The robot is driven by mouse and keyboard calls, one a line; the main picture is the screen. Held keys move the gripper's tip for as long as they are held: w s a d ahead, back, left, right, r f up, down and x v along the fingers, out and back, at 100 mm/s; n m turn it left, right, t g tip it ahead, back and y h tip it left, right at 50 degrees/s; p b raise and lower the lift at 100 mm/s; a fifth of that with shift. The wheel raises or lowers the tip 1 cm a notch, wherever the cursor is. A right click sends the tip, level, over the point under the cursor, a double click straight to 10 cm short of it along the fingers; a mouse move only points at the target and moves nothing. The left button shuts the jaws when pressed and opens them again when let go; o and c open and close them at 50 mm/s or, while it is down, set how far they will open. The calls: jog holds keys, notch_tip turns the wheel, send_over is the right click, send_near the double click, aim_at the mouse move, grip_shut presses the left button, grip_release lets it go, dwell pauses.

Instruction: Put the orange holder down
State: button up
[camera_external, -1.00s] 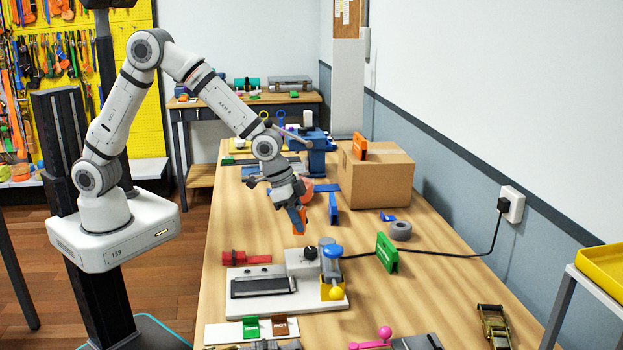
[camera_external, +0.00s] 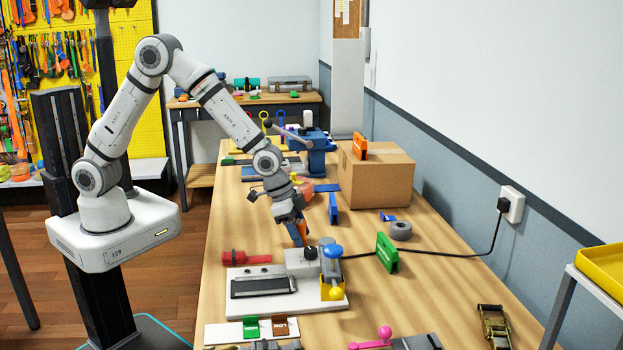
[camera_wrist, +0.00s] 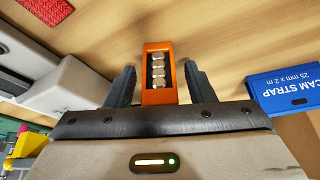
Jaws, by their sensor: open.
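The orange holder (camera_wrist: 159,75), with several silver discs in its slot, sits between the two fingers of my gripper (camera_wrist: 160,85) in the wrist view. A narrow gap shows on each side of it, so the fingers are open around it. In the external view my gripper (camera_external: 298,234) points down over the table behind the white-based fixture, and only a little of the orange holder (camera_external: 303,230) shows between the fingers. Its lower end is hidden, so I cannot tell whether it touches the table.
A grey block with a black knob (camera_external: 301,262) is close in front of my gripper. A red tool (camera_external: 246,257) lies to the left. A cardboard box (camera_external: 375,183) carries another orange piece (camera_external: 360,146).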

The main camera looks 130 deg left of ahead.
jog(key=shift+r+p, duration=0.3)
jog(key=b+v, duration=0.1)
jog(key=v, duration=1)
jog(key=shift+s+d+r, duration=0.15)
jog(key=shift+s+r, duration=0.15)
jog(key=s+d+r+m, duration=0.1)
jog(key=s+d+r, duration=0.25)
jog(key=d, duration=0.45)
jog(key=s+d+r+m, duration=0.1)
jog(key=s+d+r, duration=0.1)
jog(key=s+d, duration=0.4)
jog(key=s+d+m+g+h, duration=0.1)
jog(key=s+d+m, duration=0.1)
jog(key=s+d, duration=0.9)
jog(key=s, duration=0.3)
jog(key=shift+r+m+h, duration=0.25)
jog(key=shift+m+h, duration=0.05)
jog(key=shift+d, duration=0.1)
